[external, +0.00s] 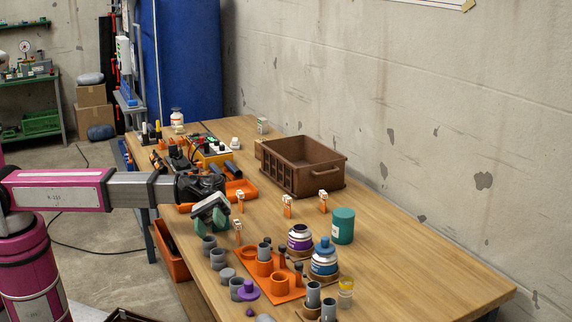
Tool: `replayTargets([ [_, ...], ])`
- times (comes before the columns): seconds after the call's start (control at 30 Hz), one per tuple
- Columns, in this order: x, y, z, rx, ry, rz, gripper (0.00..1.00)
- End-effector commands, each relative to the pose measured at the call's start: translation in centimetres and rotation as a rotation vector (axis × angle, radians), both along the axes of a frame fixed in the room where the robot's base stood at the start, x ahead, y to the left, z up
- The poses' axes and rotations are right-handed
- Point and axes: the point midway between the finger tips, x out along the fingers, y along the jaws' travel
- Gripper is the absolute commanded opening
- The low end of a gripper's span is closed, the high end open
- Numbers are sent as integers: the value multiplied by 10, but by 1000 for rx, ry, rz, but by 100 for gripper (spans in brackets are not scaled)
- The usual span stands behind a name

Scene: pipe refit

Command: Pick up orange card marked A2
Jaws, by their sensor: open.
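Several small orange cards with pale tops stand upright on the wooden table. One orange card (238,233) is just right of my gripper (211,226), and another orange card (241,203) is behind it. Two more, a middle orange card (288,209) and a right orange card (323,204), stand in front of the brown crate. The markings are too small to read, so I cannot tell which is A2. My gripper points down over the table's left side, open, with green finger pads and nothing visible between them.
A brown crate (318,187) stands behind the cards. A teal canister (343,228), a purple-banded jar (299,240) and a blue-capped bottle (324,262) stand to the right. Grey pipe pieces and an orange fixture (283,291) fill the front. The table's right side is clear.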

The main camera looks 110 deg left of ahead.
Motion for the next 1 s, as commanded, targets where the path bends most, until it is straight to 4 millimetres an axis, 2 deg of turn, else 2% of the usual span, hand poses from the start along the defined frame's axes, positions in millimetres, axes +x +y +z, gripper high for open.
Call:
replayTargets([
  [0.27, 30, 93, -6, 11, 144, 126, 49],
  [0.47, 45, 196, -12, 8, 301, 269, 49],
  [0.5, 47, 219, -13, 4, 334, 302, 49],
  [0.7, 43, 334, -19, -27, 499, 469, 49],
  [0.83, 33, 381, -28, -64, 565, 541, 49],
  [0.9, 28, 396, -32, -82, 583, 564, 49],
  [1.0, 25, 406, -35, -97, 597, 580, 49],
])
